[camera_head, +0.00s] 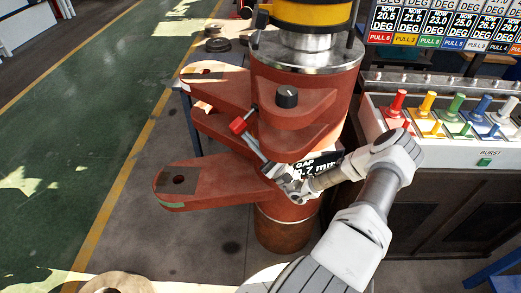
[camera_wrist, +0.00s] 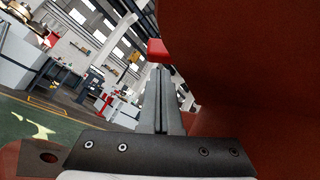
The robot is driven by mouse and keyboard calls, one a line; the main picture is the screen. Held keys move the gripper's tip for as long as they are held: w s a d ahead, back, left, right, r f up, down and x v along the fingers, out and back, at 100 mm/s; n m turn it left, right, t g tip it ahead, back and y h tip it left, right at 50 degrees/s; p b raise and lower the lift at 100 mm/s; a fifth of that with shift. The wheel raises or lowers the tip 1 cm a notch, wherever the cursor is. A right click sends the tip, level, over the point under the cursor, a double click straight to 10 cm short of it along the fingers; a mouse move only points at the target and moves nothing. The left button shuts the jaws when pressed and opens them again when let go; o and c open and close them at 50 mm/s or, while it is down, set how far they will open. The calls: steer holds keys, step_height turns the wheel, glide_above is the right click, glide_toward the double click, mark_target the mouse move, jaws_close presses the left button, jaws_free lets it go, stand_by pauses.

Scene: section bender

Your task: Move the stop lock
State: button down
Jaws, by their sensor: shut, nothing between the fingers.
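The likely stop lock is a small lever with a red block-shaped handle (camera_head: 238,126) and a short dark rod, at the front of the red-brown column between the upper and lower arms. My gripper (camera_head: 249,142) reaches up and left from beside the column, its tips close to the red handle. In the wrist view the grey fingers (camera_wrist: 159,72) are together and empty. The red handle (camera_wrist: 157,49) shows just beyond their tips; whether they touch it I cannot tell. The lever's rod is hidden in the wrist view.
Red-brown arms (camera_head: 185,183) project left from the column, and a bracket with a black knob (camera_head: 287,97) overhangs my gripper. A gap display (camera_head: 318,165) is partly behind my wrist. A console with coloured levers (camera_head: 450,115) stands right. Open floor lies left.

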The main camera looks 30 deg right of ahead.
mark_target(237, 131)
steer(key=shift+x, duration=0.9)
steer(key=shift+a+r+m+t+h+p, duration=0.2)
steer(key=shift+m+t+h+p, duration=0.1)
steer(key=shift+m+t+h, duration=0.3)
steer(key=shift+a+r+m, duration=0.1)
steer(key=shift+m, duration=0.3)
steer(key=m+t+h+p, duration=0.1)
steer(key=m+h, duration=0.1)
steer(key=a+r+m+t+h+p, duration=0.1)
steer(key=m+h, duration=0.1)
steer(key=m, duration=0.1)
steer(key=r+m+t+h+p, duration=0.1)
steer(key=m+h, duration=0.2)
steer(key=shift+s+a+r+p, duration=0.1)
steer(key=shift+s+a+p, duration=0.1)
steer(key=shift+a+p, duration=0.2)
steer(key=shift+a+r+h+p, duration=0.15)
steer(key=shift+r+h+p, duration=0.15)
steer(key=shift+p, duration=0.15)
steer(key=shift+a, duration=0.1)
